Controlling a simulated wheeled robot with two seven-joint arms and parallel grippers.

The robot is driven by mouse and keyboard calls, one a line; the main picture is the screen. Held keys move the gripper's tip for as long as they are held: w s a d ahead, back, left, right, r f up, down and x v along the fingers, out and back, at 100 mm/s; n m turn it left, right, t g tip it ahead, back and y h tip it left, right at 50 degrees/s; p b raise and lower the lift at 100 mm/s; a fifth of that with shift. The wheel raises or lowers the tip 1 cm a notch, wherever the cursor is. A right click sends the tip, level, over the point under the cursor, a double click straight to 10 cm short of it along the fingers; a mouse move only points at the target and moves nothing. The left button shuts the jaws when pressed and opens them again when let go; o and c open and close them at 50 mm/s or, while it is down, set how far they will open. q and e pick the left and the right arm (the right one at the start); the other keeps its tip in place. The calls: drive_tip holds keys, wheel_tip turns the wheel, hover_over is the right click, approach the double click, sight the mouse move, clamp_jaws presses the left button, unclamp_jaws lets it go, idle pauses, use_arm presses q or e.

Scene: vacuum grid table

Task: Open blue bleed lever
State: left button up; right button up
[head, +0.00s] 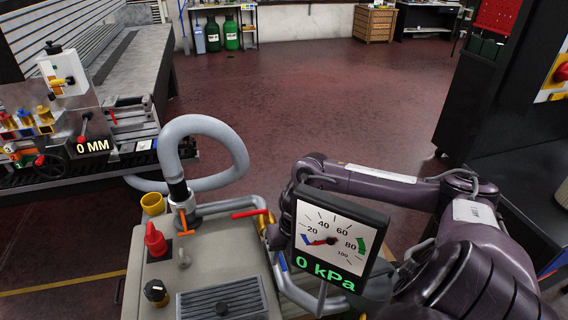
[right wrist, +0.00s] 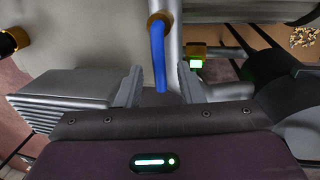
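The blue bleed lever (right wrist: 158,58) hangs down from a brass fitting (right wrist: 159,20) on a grey pipe in the right wrist view. A small blue piece, likely the same lever (head: 283,262), shows beside the pipe at the table's right side in the head view. My right gripper (right wrist: 159,86) is open. Its two fingers stand either side of the lever's lower end, with a visible gap on each side. In the head view the gauge hides most of this gripper. My left gripper is not in view.
A gauge (head: 333,240) reading 0 kPa stands before my right arm. The grey table (head: 205,262) carries a red knob (head: 155,240), a black-and-yellow knob (head: 156,293), an orange lever (head: 183,222) and a grey hose (head: 225,140). A red-handled lever (head: 249,212) sits on the pipe.

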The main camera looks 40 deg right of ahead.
drive_tip(key=shift+c, duration=0.4)
clamp_jaws()
drive_tip(key=shift+w+a+r+m+p, duration=0.15)
drive_tip(key=shift+a+m+p, duration=0.1)
drive_tip(key=shift+m+p, duration=0.45)
drive_tip(key=m+p, duration=0.1)
drive_tip(key=a+m+p, duration=0.1)
drive_tip(key=m, duration=0.1)
drive_tip(key=shift+w+r+t+h+p, duration=0.1)
drive_tip(key=shift+w+t+h+p, duration=0.2)
drive_tip(key=shift+w+t+p, duration=0.1)
drive_tip(key=shift+w+a+f+m+h+p, duration=0.1)
drive_tip(key=shift+w+a+m+h+p, duration=0.3)
drive_tip(key=shift+m+p, duration=1.15)
drive_tip(key=shift+w+a+f+m+h+p, duration=0.15)
drive_tip(key=shift+w+m+p, duration=0.55)
drive_tip(key=shift+m+p, duration=0.85)
drive_tip(key=shift+w+a+r+m+h+p, duration=0.1)
drive_tip(key=shift+w+m+h+p, duration=0.35)
drive_tip(key=shift+m+p, duration=1.1)
drive_tip(key=shift+w+f+m+b, duration=0.1)
drive_tip(key=shift+w+m+b, duration=0.05)
drive_tip(key=shift+m+b, duration=0.2)
